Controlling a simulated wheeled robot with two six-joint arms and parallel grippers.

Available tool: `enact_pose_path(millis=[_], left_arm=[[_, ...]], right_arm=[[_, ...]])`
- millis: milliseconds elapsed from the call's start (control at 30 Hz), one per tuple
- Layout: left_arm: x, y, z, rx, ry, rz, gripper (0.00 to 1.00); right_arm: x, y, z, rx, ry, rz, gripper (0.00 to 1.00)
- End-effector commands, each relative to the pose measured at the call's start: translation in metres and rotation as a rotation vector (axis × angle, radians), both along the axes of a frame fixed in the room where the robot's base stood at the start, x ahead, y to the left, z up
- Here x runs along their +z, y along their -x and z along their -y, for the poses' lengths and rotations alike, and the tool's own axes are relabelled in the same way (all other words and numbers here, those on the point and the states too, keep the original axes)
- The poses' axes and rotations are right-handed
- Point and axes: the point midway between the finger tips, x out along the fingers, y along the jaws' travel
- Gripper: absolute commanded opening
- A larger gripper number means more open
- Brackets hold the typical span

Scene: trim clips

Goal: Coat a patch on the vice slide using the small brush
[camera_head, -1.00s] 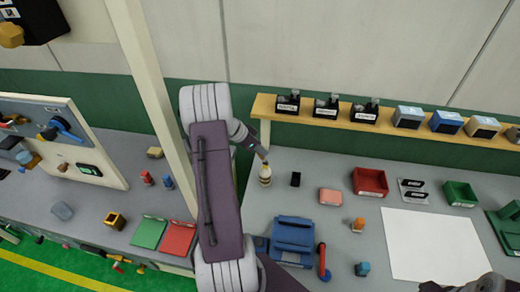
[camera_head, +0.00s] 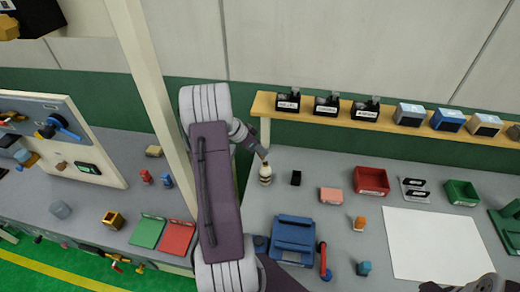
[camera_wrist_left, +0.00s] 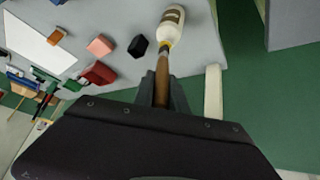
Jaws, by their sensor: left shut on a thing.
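My left gripper (camera_head: 258,149) is shut on the brown wooden handle of the small brush (camera_wrist_left: 162,80). The brush points down at a cream bottle (camera_head: 265,175) standing on the bench. In the left wrist view its far end meets the neck of the bottle (camera_wrist_left: 172,27); whether the bristles are inside is hidden. A blue block-like device (camera_head: 293,234) on the bench may be the vice; its slide cannot be made out. A dark part at the bottom right edge appears to be my right gripper (camera_head: 458,285); its fingers are not clear.
A small black block (camera_head: 296,177), a pink block (camera_head: 331,195) and a red bin (camera_head: 371,180) lie right of the bottle. A red-handled tool (camera_head: 323,261) lies beside the blue device. A shelf (camera_head: 262,103) runs behind. A white sheet (camera_head: 432,243) is clear.

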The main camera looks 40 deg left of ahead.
Motion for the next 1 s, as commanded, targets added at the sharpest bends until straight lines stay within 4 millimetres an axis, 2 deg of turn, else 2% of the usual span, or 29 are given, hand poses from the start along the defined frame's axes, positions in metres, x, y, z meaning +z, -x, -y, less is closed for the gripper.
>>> enact_pose_path(millis=[1000], left_arm=[[-0.0016,0.0001,0.0,0.0,0.0,0.0,0.0]], right_arm=[[-0.006,0.0,0.0,0.0,0.0,0.0,0.55]])
